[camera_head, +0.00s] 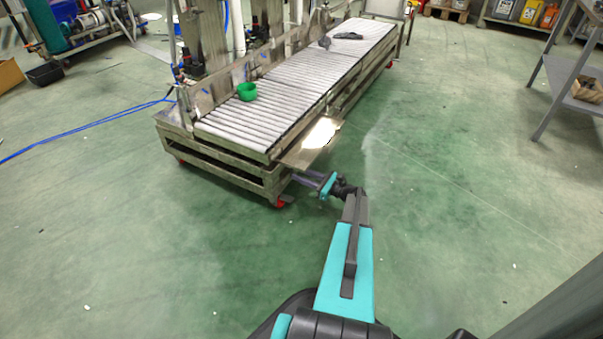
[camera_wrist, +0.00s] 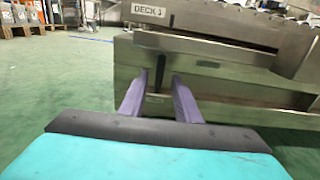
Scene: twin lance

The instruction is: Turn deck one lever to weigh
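The deck one panel carries a label reading DECK 1 (camera_wrist: 149,10) in the wrist view. Below it, a small dark upright piece (camera_wrist: 159,72), which looks like the lever, shows on the metal face between my two fingertips. Its lower end and which marking it points to cannot be made out. My gripper (camera_wrist: 158,82) is open, with its two purple fingers apart on either side of the dark piece. I cannot tell whether they touch it. In the head view my gripper (camera_head: 304,179) is at the near right corner of the roller conveyor frame; the lever is not discernible there.
A shelf (camera_head: 570,80) stands at right. The green floor right of the conveyor is clear.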

